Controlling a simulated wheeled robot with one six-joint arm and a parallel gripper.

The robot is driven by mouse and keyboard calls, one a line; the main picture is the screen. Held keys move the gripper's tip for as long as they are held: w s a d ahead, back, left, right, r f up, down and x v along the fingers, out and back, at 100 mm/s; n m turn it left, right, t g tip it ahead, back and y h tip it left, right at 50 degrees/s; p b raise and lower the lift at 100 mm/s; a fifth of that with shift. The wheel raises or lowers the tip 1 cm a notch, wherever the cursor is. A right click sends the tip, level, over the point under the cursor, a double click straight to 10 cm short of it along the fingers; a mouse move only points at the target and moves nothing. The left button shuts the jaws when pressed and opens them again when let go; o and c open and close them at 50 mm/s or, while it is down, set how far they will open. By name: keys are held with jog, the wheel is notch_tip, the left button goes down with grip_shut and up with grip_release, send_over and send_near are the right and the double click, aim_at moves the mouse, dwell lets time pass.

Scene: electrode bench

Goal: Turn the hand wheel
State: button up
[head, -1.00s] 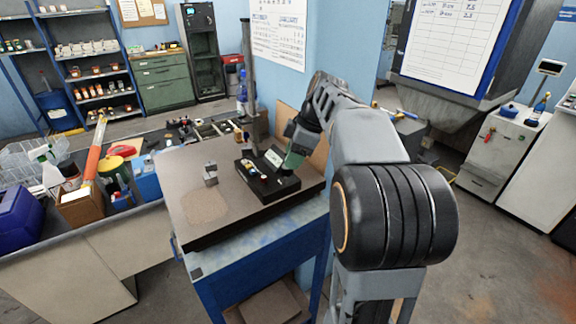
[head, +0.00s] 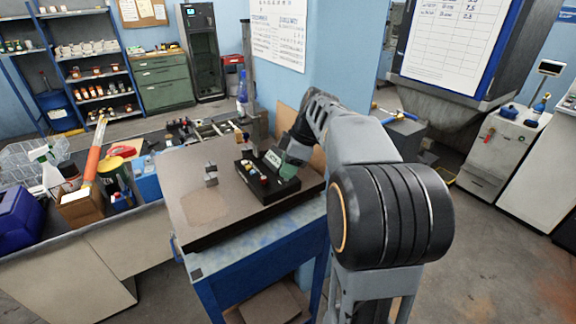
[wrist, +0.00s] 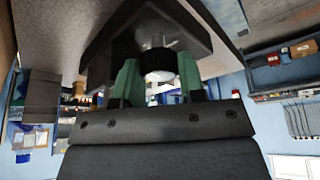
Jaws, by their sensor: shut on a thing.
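A black device (head: 258,190) with small coloured buttons stands on the right part of the bench plate. In the wrist view the black underside of a body (wrist: 120,28) fills the top. A small ribbed black wheel (wrist: 160,60) with a pale round face sits below it on a metal shaft. My gripper (wrist: 158,78) has its two green fingers on either side of this wheel and is shut on it. In the head view my gripper (head: 293,156) is at the device's right end, where my arm partly hides it. The wheel cannot be made out there.
The brown plate (head: 195,205) lies on a blue bench frame (head: 245,262). A small metal block (head: 211,174) stands on the plate, with bare room around it. An upright post (head: 260,135) rises behind the device. A cluttered counter (head: 90,235) is at the left.

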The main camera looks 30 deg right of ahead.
jog(key=shift+c, duration=0.4)
jog(key=shift+m, duration=0.3)
jog(key=shift+f+m+t+h+b, duration=0.1)
jog(key=shift+m+t+h+b, duration=0.25)
jog(key=shift+m+b, duration=0.5)
jog(key=m+t+h+b, duration=0.1)
jog(key=m, duration=0.2)
jog(key=shift+s+a+m, duration=0.1)
jog(key=shift+m, duration=0.25)
jog(key=m+h, duration=0.1)
jog(key=m, duration=0.2)
jog(key=m+h+b, duration=0.1)
jog(key=m, duration=0.2)
jog(key=shift+a+t+h, duration=0.15)
jog(key=shift+t+h, duration=0.1)
jog(key=m+h, duration=0.1)
jog(key=m, duration=0.2)
jog(key=m+h, duration=0.1)
jog(key=m, duration=0.2)
jog(key=shift+a+m+g, duration=0.1)
jog(key=shift+m+g, duration=0.2)
jog(key=shift+g, duration=0.1)
jog(key=m+g+h, duration=0.1)
jog(key=m, duration=0.2)
jog(key=m+g, duration=0.1)
jog(key=m, duration=0.2)
jog(key=shift+h, duration=0.4)
jog(key=shift+m, duration=0.4)
